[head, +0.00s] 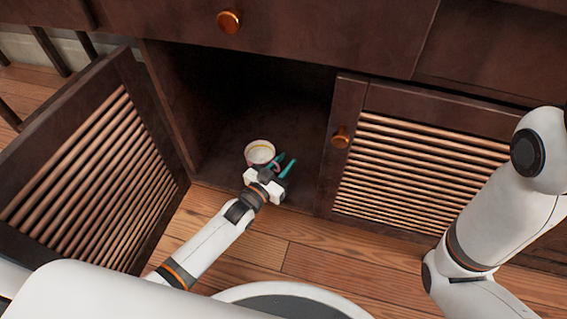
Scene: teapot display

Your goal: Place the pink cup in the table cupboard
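The cup (260,152), pale with a pinkish side and a light inside, stands upright in the open left compartment of the table cupboard (215,160), near its front. My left gripper (285,163) reaches into the cupboard opening just right of the cup. Its two teal fingers are apart, with nothing visible between them. The cup lies to the left of the fingers, not between them; whether they touch is too small to tell. My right gripper is out of view; only part of the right arm shows at the right.
The left slatted door (95,185) stands open at the left. The right slatted door (420,170) is shut, with an orange knob (340,137). A drawer with a copper knob (229,22) sits above the opening. Wooden floor (310,262) lies in front.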

